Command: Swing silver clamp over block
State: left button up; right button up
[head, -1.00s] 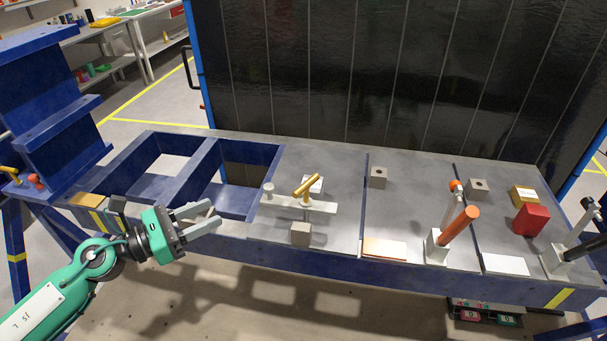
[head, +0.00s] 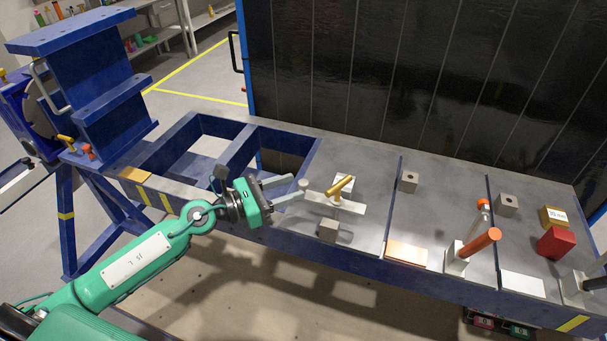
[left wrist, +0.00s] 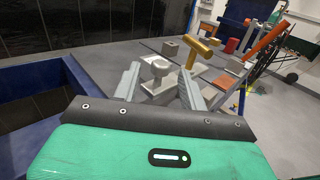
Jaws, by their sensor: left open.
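The silver clamp (head: 322,201) is a flat light bar on the grey plate, with an upright round knob at its left end and a gold T-handle (head: 341,186) rising from it. A grey block (head: 328,230) sits just in front of the bar, and a pale block (head: 348,184) is partly hidden behind the gold handle. My left gripper (head: 294,188) is open at the clamp's left end. In the left wrist view the clamp's knob (left wrist: 160,66) stands between the finger tips; contact cannot be told. My right gripper is not in view.
Right of the clamp stand an orange-handled clamp (head: 478,243), small grey blocks (head: 408,181), a red block (head: 557,243) and a yellow block (head: 553,216). Left is an open blue frame (head: 233,168) with deep openings. A dark panel (head: 420,80) closes the back.

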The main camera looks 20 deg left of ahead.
aim_at(299, 185)
pick_arm(q)
jog(key=p+x, duration=0.1)
jog(key=x, duration=0.2)
jog(key=shift+w+d+r, duration=0.15)
jog(key=shift+d, duration=0.05)
jog(key=shift+w+d, duration=0.25)
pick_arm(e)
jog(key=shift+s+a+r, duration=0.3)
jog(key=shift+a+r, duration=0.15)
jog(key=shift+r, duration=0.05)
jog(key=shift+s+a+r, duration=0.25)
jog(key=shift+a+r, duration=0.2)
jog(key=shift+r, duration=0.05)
pick_arm(q)
grip_shut()
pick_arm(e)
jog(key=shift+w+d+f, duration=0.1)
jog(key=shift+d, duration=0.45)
